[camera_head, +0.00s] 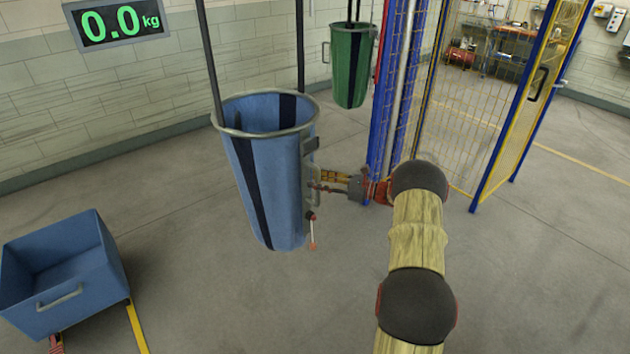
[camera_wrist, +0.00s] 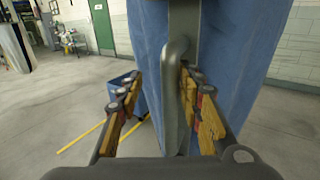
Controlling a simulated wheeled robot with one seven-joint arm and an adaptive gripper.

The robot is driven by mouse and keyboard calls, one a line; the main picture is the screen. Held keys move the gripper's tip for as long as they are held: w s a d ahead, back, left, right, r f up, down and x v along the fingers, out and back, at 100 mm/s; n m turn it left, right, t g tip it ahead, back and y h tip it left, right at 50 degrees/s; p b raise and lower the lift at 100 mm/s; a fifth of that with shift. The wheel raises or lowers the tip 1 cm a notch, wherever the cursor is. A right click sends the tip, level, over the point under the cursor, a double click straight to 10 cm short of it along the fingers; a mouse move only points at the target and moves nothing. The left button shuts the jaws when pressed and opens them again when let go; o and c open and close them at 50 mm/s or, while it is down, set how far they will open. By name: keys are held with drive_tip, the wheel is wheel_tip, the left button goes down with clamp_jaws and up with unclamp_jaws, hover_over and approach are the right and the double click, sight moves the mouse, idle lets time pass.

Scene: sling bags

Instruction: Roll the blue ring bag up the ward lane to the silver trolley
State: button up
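The blue ring bag (camera_head: 283,185) hangs upright from dark straps, with a metal ring at its mouth and a dark vertical stripe. It fills much of the wrist view (camera_wrist: 235,60). A grey bar handle (camera_wrist: 178,95) stands out from its side. My gripper (camera_head: 318,182) is at that side of the bag. In the wrist view its two fingers (camera_wrist: 158,92) are apart, one on each side of the handle. The right finger is close to the handle; I cannot tell whether it touches. A clear gap shows at the left finger. I cannot make out a silver trolley.
A green bag (camera_head: 350,65) hangs behind. A blue tub (camera_head: 60,300) sits at lower left by yellow floor lines. A blue-and-yellow mesh gate (camera_head: 530,100) stands right of the bag. A display (camera_head: 118,22) reads 0.0 kg. Floor at front right is clear.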

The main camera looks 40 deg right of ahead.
drive_tip(key=v, duration=1)
drive_tip(key=shift+s, duration=0.3)
drive_tip(key=shift+d, duration=0.1)
drive_tip(key=shift+c, duration=1.1)
drive_tip(key=shift+c, duration=0.5)
